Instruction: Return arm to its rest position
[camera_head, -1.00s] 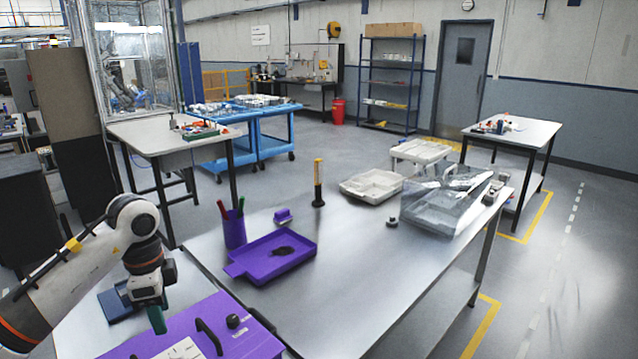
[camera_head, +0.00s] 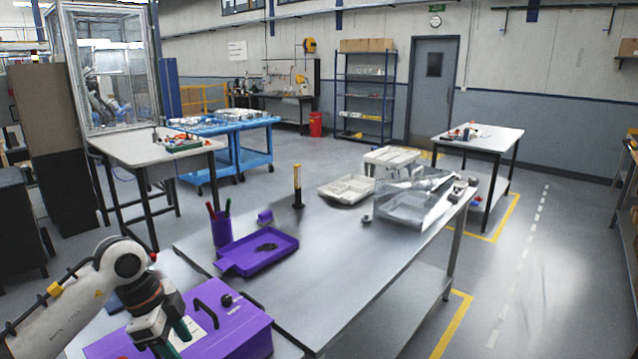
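My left arm comes in from the lower left. Its gripper (camera_head: 174,338) has green fingers that show apart, with nothing seen between them. It hangs over the left part of a purple case (camera_head: 238,340) with a black handle, a black knob and a white label. The gripper hides part of the case, and I cannot tell whether they touch. My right arm and gripper are out of view.
The metal table (camera_head: 345,255) holds a purple tray (camera_head: 288,243) with dark bits, a purple pen cup (camera_head: 221,230), a small purple block (camera_head: 265,216), a yellow-black post (camera_head: 297,188), a pale tray (camera_head: 346,190) and a clear bin (camera_head: 403,208). The table's middle and front are bare.

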